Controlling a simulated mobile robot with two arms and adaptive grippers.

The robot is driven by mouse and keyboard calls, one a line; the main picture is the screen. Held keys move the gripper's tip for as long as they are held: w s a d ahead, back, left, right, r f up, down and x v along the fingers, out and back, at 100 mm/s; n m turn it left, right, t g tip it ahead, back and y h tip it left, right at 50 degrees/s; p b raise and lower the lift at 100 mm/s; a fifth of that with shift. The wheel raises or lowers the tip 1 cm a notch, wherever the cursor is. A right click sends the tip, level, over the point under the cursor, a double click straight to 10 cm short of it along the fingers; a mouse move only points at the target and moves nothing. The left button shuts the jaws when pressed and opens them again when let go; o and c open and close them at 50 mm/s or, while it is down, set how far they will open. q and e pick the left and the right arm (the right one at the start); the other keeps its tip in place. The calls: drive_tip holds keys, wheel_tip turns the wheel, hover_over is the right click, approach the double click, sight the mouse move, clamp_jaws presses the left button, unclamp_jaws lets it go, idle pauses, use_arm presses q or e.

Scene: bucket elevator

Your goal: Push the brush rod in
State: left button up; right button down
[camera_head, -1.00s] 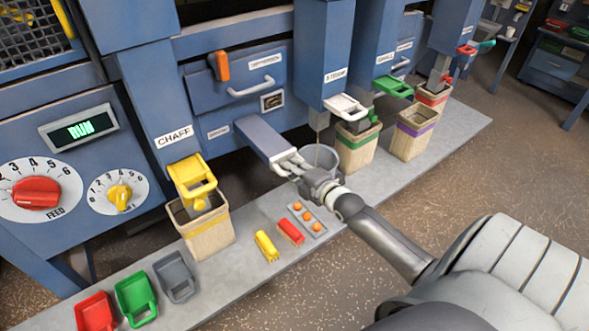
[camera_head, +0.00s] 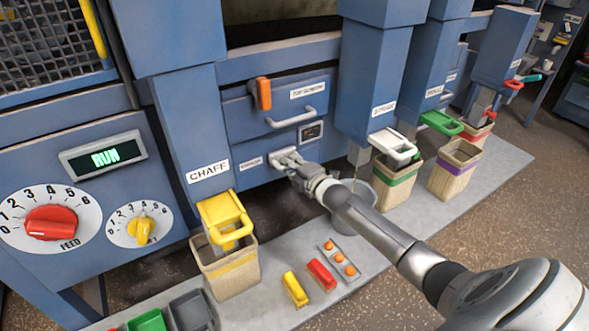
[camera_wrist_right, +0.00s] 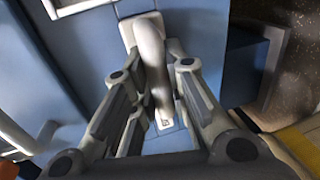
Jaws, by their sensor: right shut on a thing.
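The brush rod's pale grey handle (camera_head: 283,154) is at the blue machine front, low and right of a small label, under the drawer. No length of the rod shows standing out in the head view. My right gripper (camera_head: 291,163) is at this handle. In the wrist view the handle (camera_wrist_right: 149,45) runs between the two fingers of my right gripper (camera_wrist_right: 155,75), close against a blue panel. The fingers are shut on it. My left gripper is not in view.
A drawer handle (camera_head: 297,118) and an orange lever (camera_head: 264,93) are above. A grey bucket (camera_head: 358,192) stands behind my right forearm. The chaff bin (camera_head: 228,272), a yellow block (camera_head: 294,289), a red block (camera_head: 321,275) and a tray with orange balls (camera_head: 329,248) stand on the ledge.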

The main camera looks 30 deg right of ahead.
drive_tip(key=shift+w, duration=0.35)
drive_tip(key=shift+d+r, duration=0.1)
drive_tip(key=shift+r, duration=0.15)
drive_tip(key=c, duration=1.7)
unclamp_jaws()
drive_tip(key=shift+w, duration=0.1)
drive_tip(key=shift+o, duration=1.4)
drive_tip(key=shift+w+f, duration=0.15)
drive_tip(key=shift+f, duration=0.05)
drive_tip(key=shift+s, duration=0.55)
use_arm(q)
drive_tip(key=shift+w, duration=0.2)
use_arm(e)
drive_tip(key=v, duration=1.1)
drive_tip(key=shift+r, duration=0.15)
